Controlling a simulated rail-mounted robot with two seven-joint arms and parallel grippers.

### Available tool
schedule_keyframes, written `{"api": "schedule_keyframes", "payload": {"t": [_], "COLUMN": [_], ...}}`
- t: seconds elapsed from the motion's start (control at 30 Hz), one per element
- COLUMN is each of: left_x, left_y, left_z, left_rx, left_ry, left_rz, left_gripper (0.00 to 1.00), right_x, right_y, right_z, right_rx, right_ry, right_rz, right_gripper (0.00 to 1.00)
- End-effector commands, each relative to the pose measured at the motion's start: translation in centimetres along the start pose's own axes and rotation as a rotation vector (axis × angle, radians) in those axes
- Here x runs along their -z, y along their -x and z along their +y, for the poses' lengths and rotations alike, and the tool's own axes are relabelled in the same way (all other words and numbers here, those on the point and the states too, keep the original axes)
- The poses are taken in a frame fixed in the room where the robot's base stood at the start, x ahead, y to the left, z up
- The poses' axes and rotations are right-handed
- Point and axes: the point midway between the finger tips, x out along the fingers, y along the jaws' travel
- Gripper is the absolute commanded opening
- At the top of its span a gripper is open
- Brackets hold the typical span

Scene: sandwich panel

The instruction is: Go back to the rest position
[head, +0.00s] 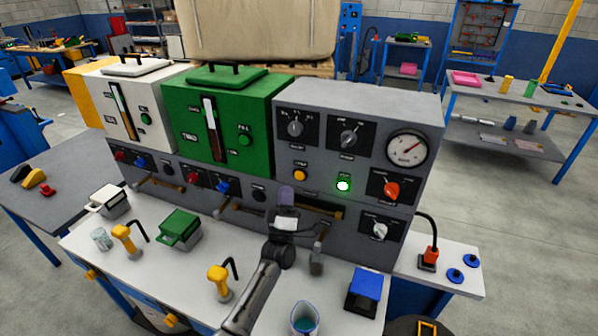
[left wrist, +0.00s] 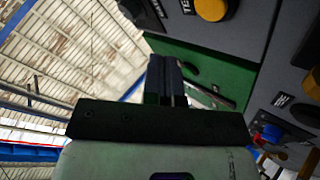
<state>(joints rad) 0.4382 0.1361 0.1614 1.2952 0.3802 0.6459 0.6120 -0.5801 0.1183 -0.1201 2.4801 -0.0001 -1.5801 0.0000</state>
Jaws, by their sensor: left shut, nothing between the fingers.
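My left arm reaches up from the bottom of the head view to the front of the grey control panel (head: 300,100). My left gripper (head: 287,196) is in front of the panel's lower middle, below the green machine (head: 262,140). In the left wrist view its two dark fingers (left wrist: 166,80) are together with nothing between them. Whether it touches the panel cannot be told. The panel carries a lit green button (head: 343,186), an orange button (head: 299,174), a red knob (head: 391,189) and a dial gauge (head: 407,149). My right gripper is not in view.
On the white worktop (head: 255,270) stand a green lidded box (head: 180,229), a white lidded box (head: 108,202), yellow-handled tools (head: 218,281), a cup of blue liquid (head: 304,318) and a blue-topped box (head: 364,290). A white machine (head: 148,115) stands at left.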

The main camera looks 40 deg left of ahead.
Motion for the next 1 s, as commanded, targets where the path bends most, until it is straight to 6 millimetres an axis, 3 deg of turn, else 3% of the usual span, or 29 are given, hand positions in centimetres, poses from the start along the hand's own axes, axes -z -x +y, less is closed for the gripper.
{"api": "schedule_keyframes", "payload": {"t": [0.8,1.0], "left_x": [0.2,-3.5], "left_y": [0.4,1.1], "left_z": [0.2,-2.3], "left_rx": [0.004,0.142], "left_ry": [-0.038,-0.175], "left_rz": [-0.005,-0.253], "left_gripper": [0.0,0.0], "right_x": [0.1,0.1], "right_y": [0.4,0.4], "right_z": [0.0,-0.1], "right_rx": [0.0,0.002], "right_ry": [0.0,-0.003], "right_rz": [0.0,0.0], "right_gripper": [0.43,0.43]}}
